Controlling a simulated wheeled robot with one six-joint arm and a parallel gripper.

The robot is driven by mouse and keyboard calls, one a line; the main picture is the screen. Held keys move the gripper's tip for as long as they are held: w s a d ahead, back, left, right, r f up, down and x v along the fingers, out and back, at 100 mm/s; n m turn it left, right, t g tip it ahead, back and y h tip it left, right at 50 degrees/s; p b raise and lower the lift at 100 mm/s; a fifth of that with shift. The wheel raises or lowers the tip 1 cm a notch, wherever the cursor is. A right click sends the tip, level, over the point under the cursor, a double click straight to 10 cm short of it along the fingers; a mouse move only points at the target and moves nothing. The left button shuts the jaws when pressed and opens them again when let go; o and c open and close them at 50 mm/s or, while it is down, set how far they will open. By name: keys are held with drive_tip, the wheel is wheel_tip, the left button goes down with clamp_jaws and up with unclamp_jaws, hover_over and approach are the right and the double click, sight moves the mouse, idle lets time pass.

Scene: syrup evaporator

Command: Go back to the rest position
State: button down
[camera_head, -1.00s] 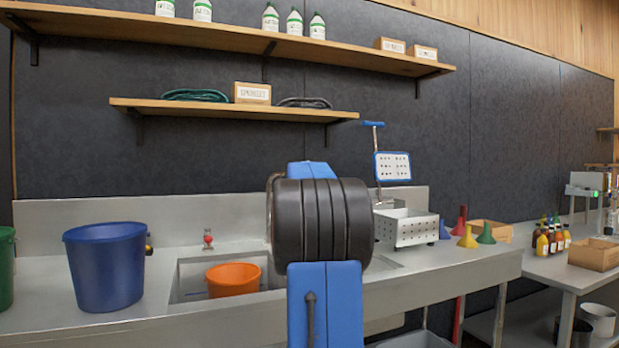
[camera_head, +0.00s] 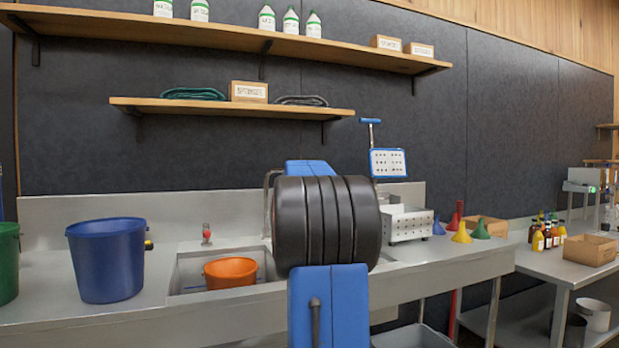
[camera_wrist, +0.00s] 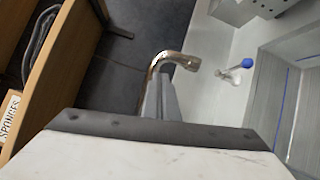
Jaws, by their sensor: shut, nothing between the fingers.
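My gripper (camera_wrist: 160,101) shows in the wrist view as grey fingers, shut and empty, beyond the pale wrist housing. The curved metal tap (camera_wrist: 172,62) appears just past the fingertips; I cannot tell the gap between them. In the head view my blue and black arm stands raised in the middle and hides the gripper. The arm also covers part of the sink (camera_head: 186,274) and most of the tap (camera_head: 267,190).
An orange bucket (camera_head: 230,273) sits in the sink, a blue bucket (camera_head: 107,262) on the counter left of it. Shelves (camera_head: 230,107) hang above. A perforated metal box (camera_head: 408,227) and funnels (camera_head: 461,233) stand right. A sponge box (camera_wrist: 10,118) shows in the wrist view.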

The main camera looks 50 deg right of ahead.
drive_tip(key=s+a, duration=0.1)
drive_tip(key=s, duration=0.6)
drive_tip(key=shift+s+f, duration=0.15)
drive_tip(key=shift+s, duration=0.05)
